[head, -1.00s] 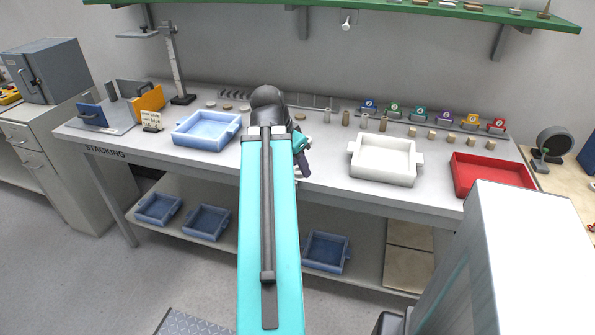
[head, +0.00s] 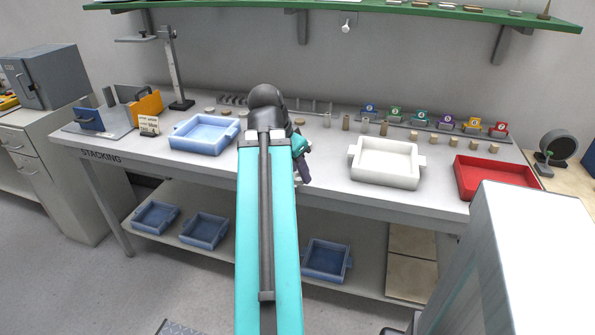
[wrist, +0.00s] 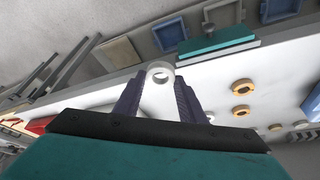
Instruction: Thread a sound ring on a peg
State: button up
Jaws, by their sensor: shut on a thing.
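My gripper (wrist: 159,88) is shut on a pale grey ring (wrist: 160,74), held between its two dark fingertips with its hole showing. In the head view my gripper (head: 303,173) is over the front part of the bench, right of the blue tray, and the held ring cannot be made out clearly. Thin upright pegs (head: 315,108) stand at the back of the bench, partly hidden by my arm. Loose tan rings (wrist: 243,86) lie on the bench in the wrist view. I cannot tell whether the held ring is sound.
A blue tray (head: 203,148) stands left of my arm, a white tray (head: 386,178) and a red tray (head: 490,190) to the right. Several small cylinders and numbered coloured holders (head: 422,117) stand at the back right. A green shelf (head: 380,10) hangs above. The bench front between my gripper and the white tray is clear.

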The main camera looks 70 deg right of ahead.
dwell(0.3)
jog(key=w+a+f+n+t, duration=0.1)
jog(key=w+a+n, duration=0.3)
jog(key=w, duration=0.6)
jog(key=w+a+n+t, duration=0.2)
jog(key=w+a+n, duration=0.25)
jog(key=w, duration=0.55)
jog(key=w+a+f+n+t, duration=0.1)
jog(key=w+a+n, duration=0.3)
jog(key=w, duration=0.7)
jog(key=w+a+n+t+y, duration=0.2)
jog(key=w+a+n, duration=0.3)
jog(key=w+a, duration=0.7)
jog(key=a, duration=0.4)
jog(key=shift+w+a+f, duration=0.2)
jog(key=shift+w+f, duration=0.05)
jog(key=w+a+n, duration=0.2)
jog(key=a, duration=0.3)
jog(key=w+a+n+y, duration=0.1)
jog(key=w+a+n, duration=0.1)
jog(key=a, duration=0.4)
jog(key=w+a+n+y, duration=0.1)
jog(key=w+a+n, duration=0.1)
jog(key=a, duration=0.3)
jog(key=shift+w+a+f, duration=0.2)
jog(key=shift+w+f, duration=0.1)
jog(key=shift+w, duration=0.05)
jog(key=shift+t, duration=0.3)
jog(key=shift+s, duration=0.1)
